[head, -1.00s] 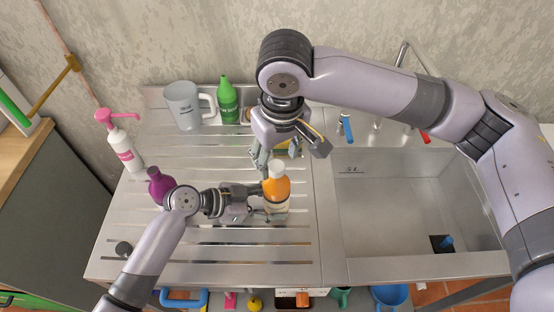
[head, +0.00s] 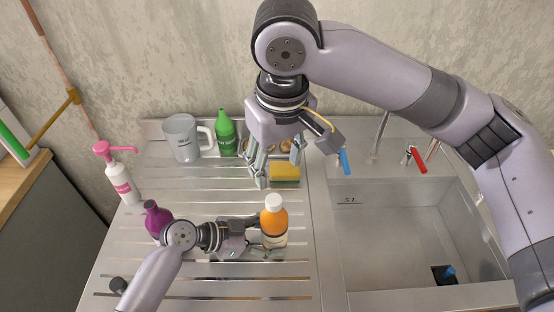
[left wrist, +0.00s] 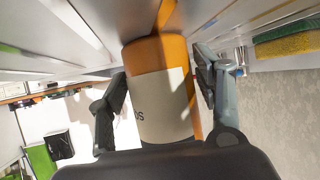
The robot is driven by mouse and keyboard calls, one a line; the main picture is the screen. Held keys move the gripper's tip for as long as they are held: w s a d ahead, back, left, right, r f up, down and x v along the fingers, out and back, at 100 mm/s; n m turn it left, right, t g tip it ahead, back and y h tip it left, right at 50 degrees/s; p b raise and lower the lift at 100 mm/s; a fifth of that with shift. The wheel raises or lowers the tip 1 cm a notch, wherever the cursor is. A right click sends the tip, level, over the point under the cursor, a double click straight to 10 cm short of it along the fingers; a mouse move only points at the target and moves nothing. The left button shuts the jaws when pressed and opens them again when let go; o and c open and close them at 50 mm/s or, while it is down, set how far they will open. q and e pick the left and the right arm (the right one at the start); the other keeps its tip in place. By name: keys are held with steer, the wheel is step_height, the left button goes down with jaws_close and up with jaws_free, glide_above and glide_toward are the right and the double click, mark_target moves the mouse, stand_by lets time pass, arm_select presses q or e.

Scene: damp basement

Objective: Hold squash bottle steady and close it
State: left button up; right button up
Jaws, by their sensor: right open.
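The squash bottle (head: 273,222) is orange with a pale label and stands upright on the ribbed drainboard. A white cap (head: 273,201) sits on its top; how tight it is cannot be seen. My left gripper (head: 268,238) reaches in from the left at the bottle's lower part.
A purple bottle (head: 153,217) stands close to my left wrist. A pump bottle (head: 122,183), a grey jug (head: 182,138), a green bottle (head: 225,134) and a yellow sponge (head: 285,172) stand farther back. The sink basin (head: 400,235) is at right, with blue (head: 345,161) and red (head: 416,158) tap handles behind.

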arm_select(q)
steer(key=shift+o, duration=1.4)
